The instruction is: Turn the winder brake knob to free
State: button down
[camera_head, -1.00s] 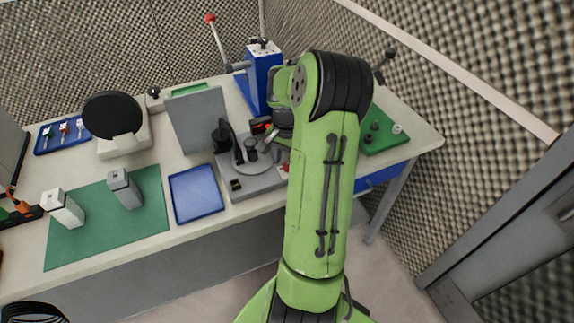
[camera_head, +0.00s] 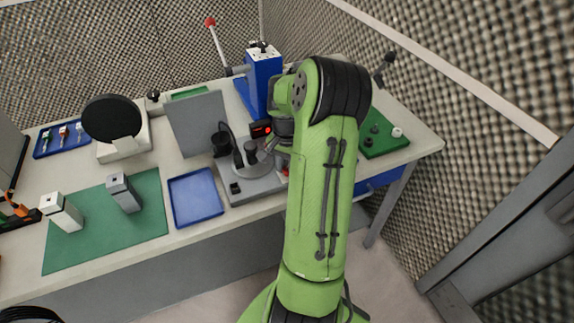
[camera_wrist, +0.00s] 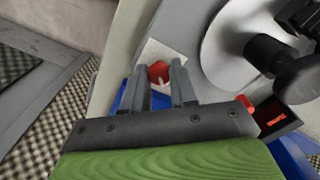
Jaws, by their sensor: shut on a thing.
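The red brake knob (camera_wrist: 158,73) sits on a pale square plate (camera_wrist: 172,50) in the wrist view, with a light pointer mark on it. My gripper (camera_wrist: 162,78) has its two grey fingers on either side of the knob and is shut on it. In the head view my arm hides most of the gripper and nearly all of the knob. The winder (camera_head: 262,185), a grey base with a round disc and black posts, stands left of my arm on the bench.
A black box with a red display (camera_wrist: 278,116) is close to the right of my gripper in the wrist view. The blue press (camera_head: 262,80) stands behind the winder. A blue tray (camera_head: 196,217) and a green mat (camera_head: 150,232) lie to the left. A green board (camera_head: 392,150) lies to the right.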

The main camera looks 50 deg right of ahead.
jog(key=n+p, duration=0.1)
jog(key=n, duration=0.3)
jog(key=shift+r, duration=0.1)
jog(key=n, duration=0.4)
jog(key=shift+w+p, duration=0.1)
jog(key=shift+p, duration=0.25)
jog(key=n, duration=0.5)
jog(key=shift+n, duration=2.3)
jog(key=c, duration=0.9)
grip_release()
jog(key=shift+a, duration=0.1)
